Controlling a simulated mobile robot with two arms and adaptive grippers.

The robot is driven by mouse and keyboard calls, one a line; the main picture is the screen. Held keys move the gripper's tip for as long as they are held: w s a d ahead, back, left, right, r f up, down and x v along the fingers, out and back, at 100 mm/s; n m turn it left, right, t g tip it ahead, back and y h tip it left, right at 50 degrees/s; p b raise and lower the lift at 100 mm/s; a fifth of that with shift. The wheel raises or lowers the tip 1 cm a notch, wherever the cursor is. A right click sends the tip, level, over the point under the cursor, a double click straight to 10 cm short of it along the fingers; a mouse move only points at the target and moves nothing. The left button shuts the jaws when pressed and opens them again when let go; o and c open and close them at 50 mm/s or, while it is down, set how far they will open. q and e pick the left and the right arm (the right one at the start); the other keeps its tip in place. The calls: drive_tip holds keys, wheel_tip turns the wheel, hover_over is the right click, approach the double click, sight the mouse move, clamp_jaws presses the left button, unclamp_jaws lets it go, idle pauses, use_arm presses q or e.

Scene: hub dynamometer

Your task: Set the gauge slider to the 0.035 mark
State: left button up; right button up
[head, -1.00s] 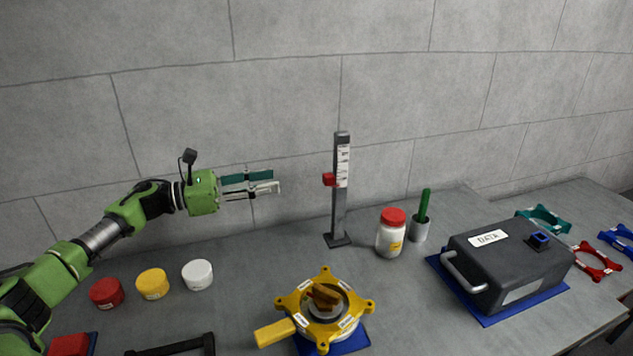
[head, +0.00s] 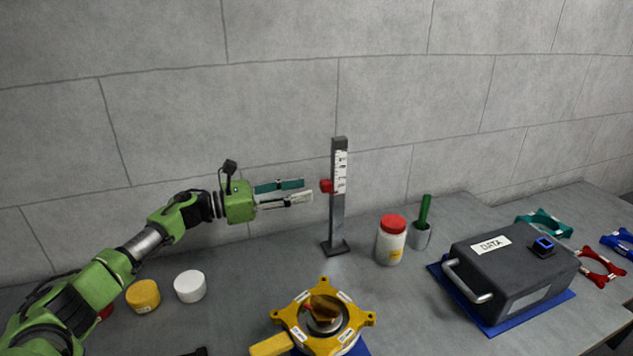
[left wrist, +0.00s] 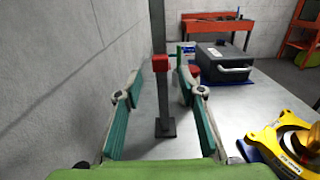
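The gauge (head: 338,215) is a dark upright post on a flat foot, with a white marked scale (head: 341,172) on its upper part. Its red slider (head: 326,186) sticks out to the left near the scale's lower end. The scale's figures are too small to read. My left gripper (head: 308,190) is open and empty, just left of the slider and at about its height, not visibly touching it. In the left wrist view the red slider (left wrist: 160,63) shows ahead, between the two spread fingers. My right gripper is not in view.
A yellow hub fixture (head: 322,318) stands in front of the gauge. A red-lidded jar (head: 391,240) and a cup with a green handle (head: 421,230) stand to its right. A dark DATA case (head: 508,280) lies further right. The wall is close behind.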

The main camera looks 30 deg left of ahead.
sight(321, 186)
use_arm(q)
drive_tip(key=p+x, duration=0.1)
drive_tip(key=x, duration=0.4)
drive_tip(key=shift+w+d, duration=0.1)
clamp_jaws()
